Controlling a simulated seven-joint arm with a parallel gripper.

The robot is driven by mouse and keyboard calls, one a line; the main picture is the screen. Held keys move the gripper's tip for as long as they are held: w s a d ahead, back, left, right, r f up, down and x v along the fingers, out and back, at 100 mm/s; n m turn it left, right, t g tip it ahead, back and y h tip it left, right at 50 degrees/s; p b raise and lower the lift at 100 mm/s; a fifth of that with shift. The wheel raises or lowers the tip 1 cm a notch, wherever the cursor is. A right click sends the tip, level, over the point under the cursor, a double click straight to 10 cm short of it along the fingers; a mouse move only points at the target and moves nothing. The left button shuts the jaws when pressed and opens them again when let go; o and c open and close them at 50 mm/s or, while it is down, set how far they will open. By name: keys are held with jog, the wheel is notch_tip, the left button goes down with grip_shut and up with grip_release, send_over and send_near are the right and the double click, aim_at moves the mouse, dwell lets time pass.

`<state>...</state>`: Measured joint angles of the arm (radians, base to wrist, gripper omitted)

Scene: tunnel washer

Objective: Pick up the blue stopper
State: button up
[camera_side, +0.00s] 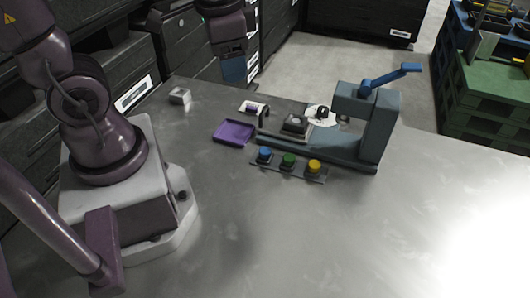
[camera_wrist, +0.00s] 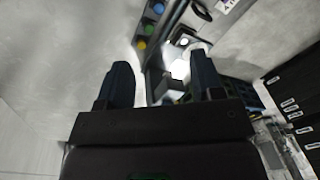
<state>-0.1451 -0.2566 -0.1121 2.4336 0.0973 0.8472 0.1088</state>
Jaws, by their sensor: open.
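The blue stopper (camera_side: 264,153) stands at the left end of a small dark rack (camera_side: 300,175), beside a green stopper (camera_side: 288,159) and a yellow stopper (camera_side: 314,165). In the wrist view the blue stopper (camera_wrist: 158,8) is at the top edge, above the green (camera_wrist: 149,28) and yellow (camera_wrist: 141,44) ones. My gripper (camera_wrist: 162,78) is open, with nothing visible between its two dark fingers. It is apart from the stoppers. In the side view my gripper (camera_side: 234,72) seems to hang at the top, beyond the table's back edge; its fingertips are not clear there.
A grey press (camera_side: 378,125) with a blue lever (camera_side: 392,76) stands just behind the rack. A purple tray (camera_side: 233,132) lies left of the press, and a small metal box (camera_side: 180,96) stands near the back edge. The table's front is clear.

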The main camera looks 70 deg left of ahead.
jog(key=w+f+m+g, duration=0.35)
jog(key=f+m, duration=0.45)
jog(key=f, duration=0.3)
jog(key=m+t, duration=0.2)
jog(key=m, duration=0.4)
send_over(265, 150)
jog(key=f, duration=0.9)
jog(key=shift+s+d, duration=0.35)
jog(key=shift+w+a+f, duration=0.15)
jog(key=shift+w+f, duration=0.05)
jog(key=shift+f, duration=1.2)
jog(key=shift+w+a+f, duration=0.1)
jog(key=shift+w+f, duration=0.05)
jog(key=shift+f, duration=1.25)
jog(key=c, duration=1)
